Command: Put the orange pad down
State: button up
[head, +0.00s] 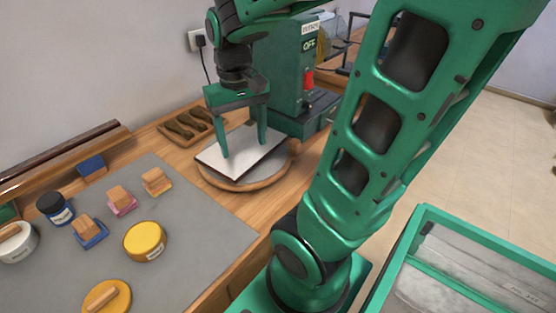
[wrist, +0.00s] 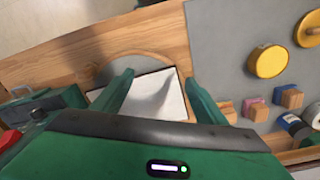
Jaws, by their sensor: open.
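The orange pad (head: 157,182), a small block with a wooden grip and a yellow-orange base, sits on the grey mat (head: 200,225) near its back edge. In the wrist view it shows partly beside the right finger (wrist: 228,112). My gripper (head: 244,152) is open and empty, fingers pointing down over a white sheet on a dark-edged board (head: 240,160). The board lies on a round wooden stand (head: 240,187). In the wrist view the white sheet (wrist: 158,95) shows between the spread fingertips (wrist: 158,78). Whether the fingertips touch the sheet I cannot tell.
A pink pad (head: 122,203) and a blue pad (head: 90,235) stand on the mat. A yellow-lidded jar (head: 145,240) and dark-lidded jar (head: 56,209) are near them. A green machine (head: 290,80) stands behind the stand; a wooden tray (head: 185,124) lies behind left.

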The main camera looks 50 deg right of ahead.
jog(key=s+d+f+m, duration=0.1)
jog(key=s+f+m, duration=0.1)
jog(key=s, duration=0.8)
jog(key=shift+s+d, duration=0.3)
jog(key=shift+s, duration=0.1)
jog(key=shift+w+f, duration=0.3)
jog(key=shift+w, duration=0.35)
jog(key=shift+o, duration=0.6)
